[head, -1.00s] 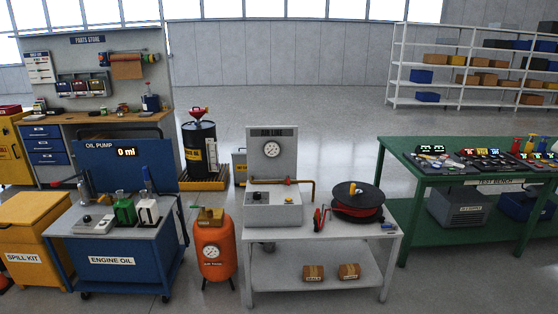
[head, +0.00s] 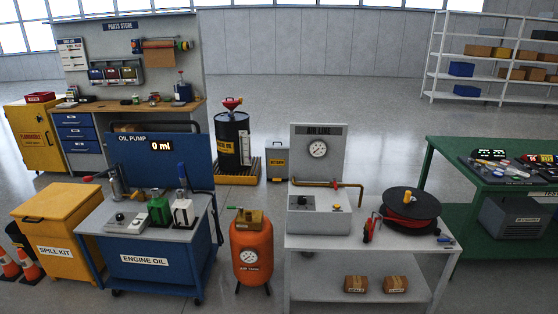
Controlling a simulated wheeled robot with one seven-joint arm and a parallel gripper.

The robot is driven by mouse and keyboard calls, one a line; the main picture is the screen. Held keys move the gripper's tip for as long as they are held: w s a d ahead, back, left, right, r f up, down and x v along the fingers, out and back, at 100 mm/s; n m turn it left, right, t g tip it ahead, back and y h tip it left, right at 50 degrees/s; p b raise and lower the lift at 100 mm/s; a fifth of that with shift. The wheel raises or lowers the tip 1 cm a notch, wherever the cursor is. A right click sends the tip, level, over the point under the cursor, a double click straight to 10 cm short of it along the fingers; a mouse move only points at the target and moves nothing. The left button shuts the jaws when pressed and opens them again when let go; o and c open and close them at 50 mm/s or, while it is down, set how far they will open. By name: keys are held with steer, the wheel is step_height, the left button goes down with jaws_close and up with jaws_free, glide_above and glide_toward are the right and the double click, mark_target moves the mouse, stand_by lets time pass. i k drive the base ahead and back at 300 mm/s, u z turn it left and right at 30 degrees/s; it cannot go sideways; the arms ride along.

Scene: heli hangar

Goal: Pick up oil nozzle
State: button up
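The blue engine oil cart (head: 150,273) stands at the left, with an oil pump panel (head: 192,155) at its back reading 0 ml. At the cart's left rear, a slim grey fitting with a red end (head: 90,178) sticks out to the left beside an upright grey piece (head: 116,181). It may be the oil nozzle, but it is too small to be sure. A green jug (head: 158,210) and a white jug (head: 183,212) stand on the cart top, with another upright grey piece behind them. My gripper is not in view.
A yellow spill kit box (head: 62,259) and orange cones (head: 28,264) stand left of the cart. An orange air tank (head: 252,247) stands close on its right, then a grey air line bench (head: 372,243).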

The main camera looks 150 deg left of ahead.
mark_target(180, 165)
steer(key=k, duration=2.05)
steer(key=u, duration=5.2)
steer(key=i, duration=1.7)
